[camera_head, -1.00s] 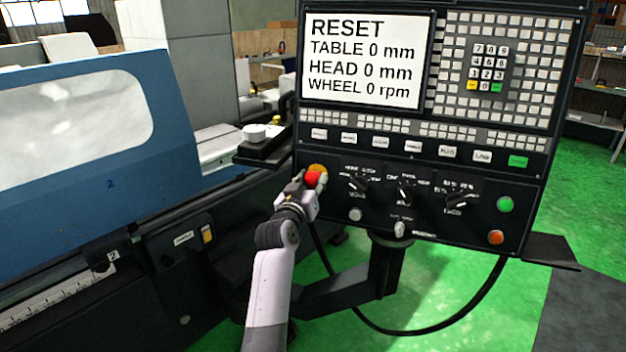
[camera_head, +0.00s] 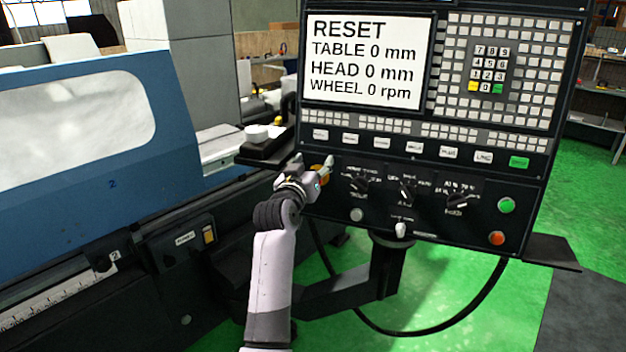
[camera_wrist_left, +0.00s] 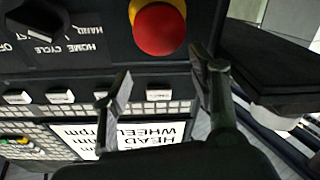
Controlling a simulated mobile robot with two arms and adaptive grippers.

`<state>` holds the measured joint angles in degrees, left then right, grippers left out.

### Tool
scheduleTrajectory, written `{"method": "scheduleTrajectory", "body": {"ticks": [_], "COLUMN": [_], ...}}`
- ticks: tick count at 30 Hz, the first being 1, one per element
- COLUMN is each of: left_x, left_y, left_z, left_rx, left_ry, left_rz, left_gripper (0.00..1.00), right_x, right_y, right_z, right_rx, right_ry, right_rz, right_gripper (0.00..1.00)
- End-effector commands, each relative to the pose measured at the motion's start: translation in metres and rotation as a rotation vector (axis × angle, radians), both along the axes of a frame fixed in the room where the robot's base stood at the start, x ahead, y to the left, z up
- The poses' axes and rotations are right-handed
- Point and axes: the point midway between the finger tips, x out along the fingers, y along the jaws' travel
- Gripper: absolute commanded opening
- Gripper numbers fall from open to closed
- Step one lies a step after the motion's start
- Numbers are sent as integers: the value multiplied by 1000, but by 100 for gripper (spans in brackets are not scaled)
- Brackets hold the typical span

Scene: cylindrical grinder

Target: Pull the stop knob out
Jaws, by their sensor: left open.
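The stop knob (camera_wrist_left: 159,29) is a red round button on a yellow base, seen at the top of the left wrist view. In the head view my left gripper covers the red knob, and only a bit of its yellow-orange base (camera_head: 321,174) shows. My left gripper (camera_head: 314,165) is at the lower left of the control panel (camera_head: 420,180). Its fingers (camera_wrist_left: 160,85) are spread apart and empty in the wrist view, with the knob beyond the fingertips, roughly in line with the gap between them. My right gripper is not in view.
A black ledge with a white round piece (camera_head: 256,133) stands just left of the panel, close to the gripper. Rotary switches (camera_head: 358,183) sit right of the knob. A blue machine cover (camera_head: 90,150) fills the left side.

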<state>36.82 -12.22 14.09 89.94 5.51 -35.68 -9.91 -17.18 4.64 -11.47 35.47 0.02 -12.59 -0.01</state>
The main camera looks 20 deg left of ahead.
Motion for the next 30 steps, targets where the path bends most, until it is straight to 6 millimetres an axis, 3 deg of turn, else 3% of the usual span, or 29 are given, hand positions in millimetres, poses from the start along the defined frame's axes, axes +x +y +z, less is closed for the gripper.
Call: {"method": "scheduleTrajectory", "body": {"ticks": [6,13,25,28,30], "left_x": [0,0,0,-7,-18], "left_y": [0,0,0,2,4], "left_z": [39,52,49,30,4], "left_rx": [1,0,1,12,29], "left_ry": [-2,1,5,39,89], "left_rz": [-2,0,0,-1,-1], "left_gripper": [54,54,54,54,54], "right_x": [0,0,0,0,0], "right_y": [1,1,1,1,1], "right_z": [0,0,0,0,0], "right_rx": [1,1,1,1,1], "right_ry": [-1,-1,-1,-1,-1], "right_rz": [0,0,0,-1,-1], "right_gripper": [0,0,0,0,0]}}
